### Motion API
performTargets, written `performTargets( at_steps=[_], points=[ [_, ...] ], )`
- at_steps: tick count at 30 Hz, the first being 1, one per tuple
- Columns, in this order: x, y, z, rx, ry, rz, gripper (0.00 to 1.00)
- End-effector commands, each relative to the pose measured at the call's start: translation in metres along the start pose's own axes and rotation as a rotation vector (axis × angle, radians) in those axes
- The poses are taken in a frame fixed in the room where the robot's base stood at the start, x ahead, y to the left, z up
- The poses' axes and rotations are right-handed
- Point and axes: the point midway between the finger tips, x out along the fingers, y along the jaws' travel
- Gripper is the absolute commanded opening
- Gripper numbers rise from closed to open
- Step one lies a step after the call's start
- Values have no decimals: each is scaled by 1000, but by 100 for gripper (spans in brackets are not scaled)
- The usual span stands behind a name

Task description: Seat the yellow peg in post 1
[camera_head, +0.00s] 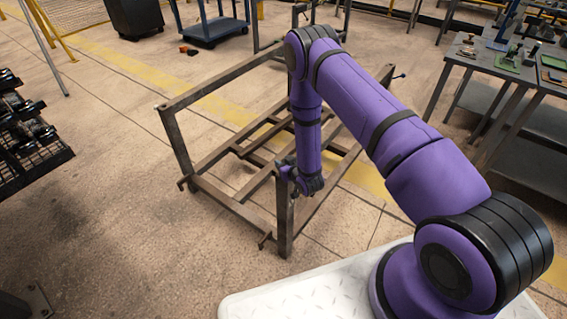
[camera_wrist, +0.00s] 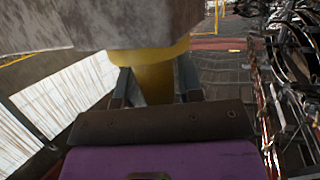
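The yellow peg (camera_wrist: 152,80) shows in the wrist view between the two fingers of my gripper (camera_wrist: 156,88), which are closed against its sides. A wider yellow collar on it meets the worn grey metal (camera_wrist: 85,22) across the top of the view. I cannot tell whether the peg is inside or only against that metal, and its far end is hidden. In the head view my gripper (camera_head: 287,168) is at the top of the near corner post (camera_head: 285,222) of the rusty rack. The peg cannot be made out there. I see no post numbers.
The rusty rack (camera_head: 230,210) stands on the concrete floor, with open rails around my arm. A black wire rack (camera_head: 35,150) is at left, a workbench (camera_head: 500,70) at right and a blue cart (camera_head: 210,30) behind. Floor left of the rack is clear.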

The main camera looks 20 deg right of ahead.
Motion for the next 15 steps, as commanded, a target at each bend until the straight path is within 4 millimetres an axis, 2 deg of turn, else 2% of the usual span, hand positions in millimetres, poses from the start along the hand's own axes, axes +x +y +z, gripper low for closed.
performTargets(
  at_steps=[1,3,11,15],
  points=[
    [0,0,0,0,1,0,47],
    [0,0,0,0,0,0,58],
    [-1,0,1,0,-2,0,58],
    [-10,0,1,0,-3,0,58]
  ],
)
